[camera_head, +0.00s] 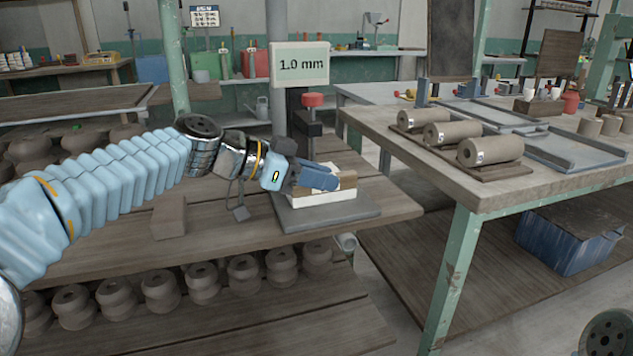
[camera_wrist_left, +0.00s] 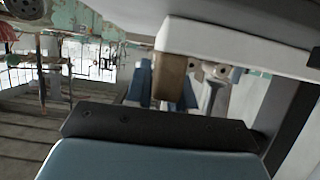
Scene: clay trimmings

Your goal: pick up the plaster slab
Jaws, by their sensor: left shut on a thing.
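The plaster slab (camera_head: 318,197) is white and thick. It is over the grey base plate (camera_head: 325,212) of the gauge, with no clear gap showing between them. A brown block (camera_head: 348,179) sits on top of the slab at its right end. My left gripper (camera_head: 322,179) comes in from the left over the slab, and its blue finger hides part of the slab and block. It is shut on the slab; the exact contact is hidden. The left wrist view also shows the slab's white edge (camera_wrist_left: 240,52) and the brown block (camera_wrist_left: 170,80). My right gripper is out of view.
The gauge's dark column with a red knob (camera_head: 312,100) and a "1.0 mm" display (camera_head: 299,64) stands right behind the slab. A grey-brown block (camera_head: 169,217) lies on the bench to the left. A higher table (camera_head: 400,137) with clay rolls is to the right.

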